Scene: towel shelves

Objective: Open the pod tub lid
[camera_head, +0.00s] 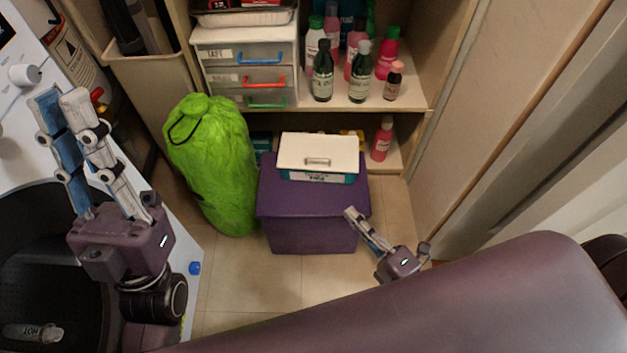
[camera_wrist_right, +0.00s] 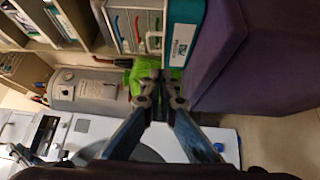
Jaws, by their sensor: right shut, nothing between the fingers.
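The pod tub is a teal box with a white label, and its white lid (camera_head: 318,150) with a small grey handle lies flat and closed on top. It rests on a purple box (camera_head: 308,215). In the right wrist view the tub's teal side (camera_wrist_right: 184,32) is beside the purple box (camera_wrist_right: 222,55). My right gripper (camera_head: 350,211) is shut and empty, at the right front of the purple box, below and apart from the lid. Its fingertips (camera_wrist_right: 161,78) also show in the right wrist view. My left gripper (camera_head: 60,95) is far left, away from the tub; its finger gap is unclear.
A green bag (camera_head: 212,165) stands left of the purple box. Behind are shelves with several bottles (camera_head: 357,62) and a drawer unit (camera_head: 247,70). A white washing machine (camera_head: 185,245) is at the left. A wooden panel (camera_head: 490,120) bounds the right. Floor is free in front.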

